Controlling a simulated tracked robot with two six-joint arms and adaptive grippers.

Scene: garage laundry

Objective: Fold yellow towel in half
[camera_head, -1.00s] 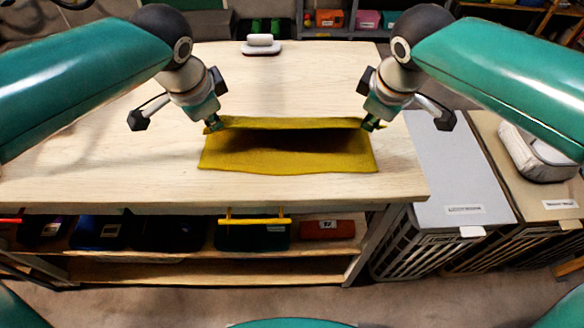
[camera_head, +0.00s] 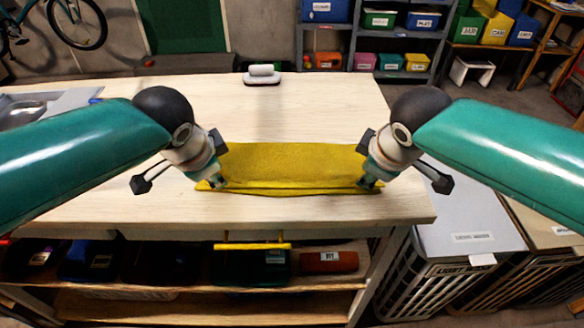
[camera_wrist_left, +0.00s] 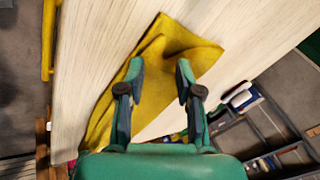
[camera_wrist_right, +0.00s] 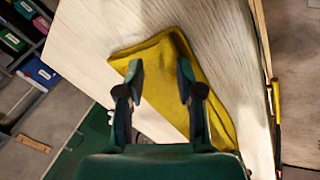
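The yellow towel (camera_head: 290,162) lies on the wooden table, doubled over, with its fold at the back. Two layers show along its front edge, the upper one lying just short of the lower. My left gripper (camera_head: 217,184) is at the front left corner and my right gripper (camera_head: 367,184) at the front right corner. In the left wrist view the fingers (camera_wrist_left: 160,72) stand apart, with towel (camera_wrist_left: 180,38) and table between and beyond them. In the right wrist view the fingers (camera_wrist_right: 160,72) are also apart over the towel (camera_wrist_right: 165,60). Whether the fingertips touch the cloth is unclear.
The pale wooden table (camera_head: 310,105) is clear around the towel. A white and grey brush-like object (camera_head: 262,75) stands at its back edge. A grey sink or tray (camera_head: 45,105) is at the left. Lidded laundry hampers (camera_head: 470,240) stand right of the table.

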